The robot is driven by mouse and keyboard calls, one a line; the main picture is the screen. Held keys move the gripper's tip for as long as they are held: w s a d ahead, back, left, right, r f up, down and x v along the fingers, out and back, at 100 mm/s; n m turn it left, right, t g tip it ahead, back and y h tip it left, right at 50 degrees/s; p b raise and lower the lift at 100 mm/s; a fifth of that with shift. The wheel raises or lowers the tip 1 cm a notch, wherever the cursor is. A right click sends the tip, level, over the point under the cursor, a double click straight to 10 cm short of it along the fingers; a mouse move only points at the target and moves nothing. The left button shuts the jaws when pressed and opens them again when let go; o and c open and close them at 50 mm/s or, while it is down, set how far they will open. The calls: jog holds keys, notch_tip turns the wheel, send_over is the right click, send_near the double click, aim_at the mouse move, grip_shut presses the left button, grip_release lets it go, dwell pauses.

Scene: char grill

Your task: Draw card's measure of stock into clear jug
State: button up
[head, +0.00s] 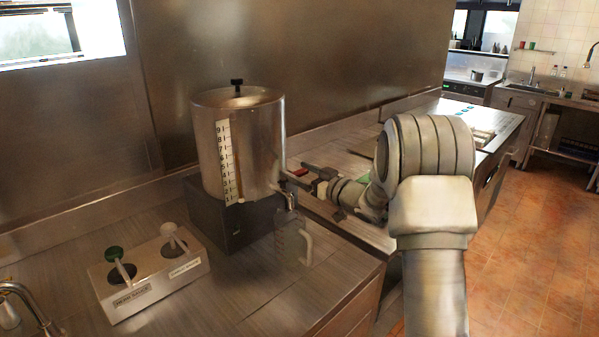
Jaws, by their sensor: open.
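A steel stock urn (239,150) with a black lid knob and a litre scale (227,160) on its side stands on a dark block. Its tap (288,196) sticks out at the lower right. No readable card is in view, and I cannot make out any liquid in the jug.
A holder (150,287) with two labelled sauce pumps, one green and one white, stands at the left. A faucet (22,295) shows at the lower left. The counter front (262,305) is clear. My arm hides part of the right-hand counter.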

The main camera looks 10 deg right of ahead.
grip_shut()
dwell(0.3)
jog(key=m+h+b, duration=0.1)
jog(key=s+t+h+b, duration=0.1)
jog(key=b, duration=0.1)
jog(key=shift+d+f+m, duration=0.15)
jog(key=shift+m, duration=0.25)
jog(key=m+h+b, duration=0.1)
jog(key=b, duration=0.1)
jog(key=m+t+h+b, duration=0.1)
jog(key=h+b, duration=0.1)
jog(key=s+t+h+b, duration=0.1)
jog(key=b, duration=0.1)
jog(key=shift+s+d+m+h, duration=0.1)
jog(key=shift+d+m+h, duration=0.15)
jog(key=shift+m+h, duration=0.15)
jog(key=shift+s+r+m+h+b, duration=0.2)
jog(key=shift+m+h+b, duration=0.25)
jog(key=shift+b, duration=0.4)
jog(key=shift+d, duration=0.1)
jog(key=shift+r, duration=0.1)
